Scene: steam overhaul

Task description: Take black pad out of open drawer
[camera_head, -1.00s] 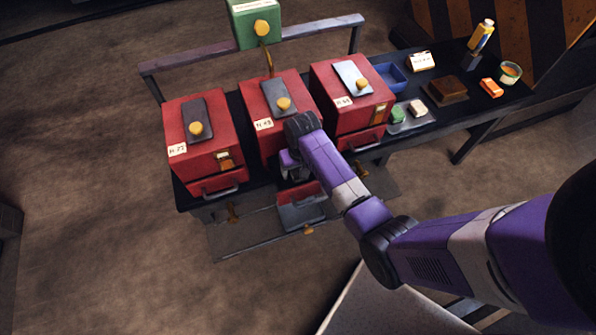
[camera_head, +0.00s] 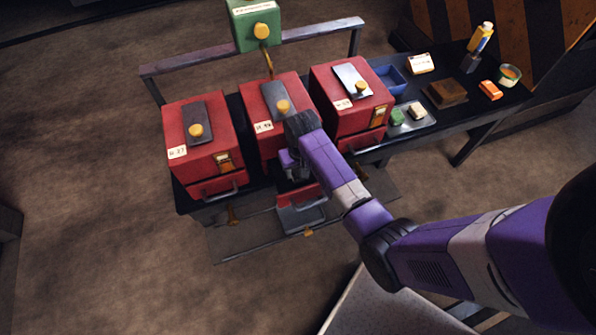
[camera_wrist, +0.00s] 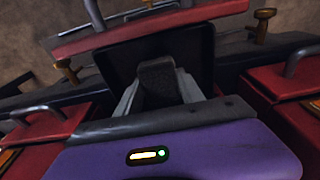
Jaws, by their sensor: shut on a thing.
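The open drawer (camera_head: 301,216) juts out from the middle red box (camera_head: 262,141). Its dark inside and red front (camera_wrist: 150,32) show in the wrist view. My gripper (camera_wrist: 160,88) reaches down at the drawer and is shut on the black pad (camera_wrist: 157,72), which stands between its two grey fingers. The pad's lower part is hidden by the fingers and the purple hand. In the head view my gripper (camera_head: 294,170) is mostly behind my wrist, and the pad cannot be made out there.
Two more red boxes stand left (camera_head: 205,150) and right (camera_head: 352,100) with shut drawers. A green box (camera_head: 254,26) is on a post behind. A blue tray (camera_head: 385,80), a brown block (camera_head: 447,93) and small items lie on the bench to the right.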

